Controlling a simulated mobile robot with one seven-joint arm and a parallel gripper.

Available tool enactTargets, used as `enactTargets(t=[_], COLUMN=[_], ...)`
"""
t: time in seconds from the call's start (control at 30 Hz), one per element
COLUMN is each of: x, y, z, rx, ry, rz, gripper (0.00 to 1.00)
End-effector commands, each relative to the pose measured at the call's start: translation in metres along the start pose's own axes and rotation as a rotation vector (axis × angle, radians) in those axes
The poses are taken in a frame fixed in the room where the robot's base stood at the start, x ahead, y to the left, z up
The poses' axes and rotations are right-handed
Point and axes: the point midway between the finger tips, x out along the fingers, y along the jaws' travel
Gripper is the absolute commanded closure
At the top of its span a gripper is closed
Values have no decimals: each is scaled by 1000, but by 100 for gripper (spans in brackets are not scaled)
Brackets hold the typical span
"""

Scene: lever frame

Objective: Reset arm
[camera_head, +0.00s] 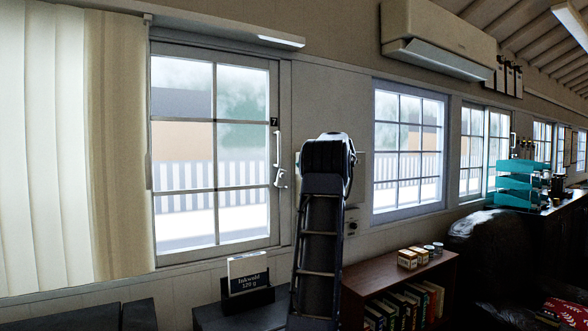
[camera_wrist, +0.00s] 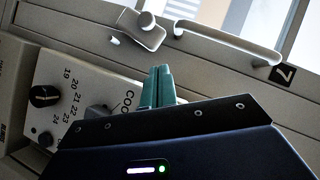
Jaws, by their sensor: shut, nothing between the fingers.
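My gripper (camera_wrist: 159,88) shows in the wrist view with its teal fingers together and nothing between them. The fingertips are in front of a light control panel (camera_wrist: 97,78) with a black dial, numbers from 19 to 24 and partly hidden lettering. I cannot tell whether they touch it. Above is a window frame with a white lever latch (camera_wrist: 143,29) and a pull handle (camera_wrist: 228,40) beside a black "7" label. In the head view my raised dark arm hides the gripper, and the latch (camera_head: 281,180) sits on the window's right edge.
A brown bookshelf (camera_head: 399,281) with small boxes and cans stands right of my arm. A dark cabinet (camera_head: 212,318) with a small sign box (camera_head: 248,280) is at left. A dark leather seat (camera_head: 480,240) is at right. An air conditioner (camera_head: 440,35) hangs high on the wall.

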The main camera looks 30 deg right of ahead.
Motion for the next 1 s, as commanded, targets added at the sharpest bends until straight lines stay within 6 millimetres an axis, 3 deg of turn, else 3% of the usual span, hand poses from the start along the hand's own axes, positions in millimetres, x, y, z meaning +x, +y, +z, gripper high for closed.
enactTargets(t=[0.2,0.5,0.83,1.0], x=[-45,-80,-82,-58], y=[-1,0,-3,-22], z=[0,0,4,36], rx=[-2,-2,-2,5], ry=[4,1,-4,-49], rz=[1,0,3,47], gripper=[100,100,100,100])
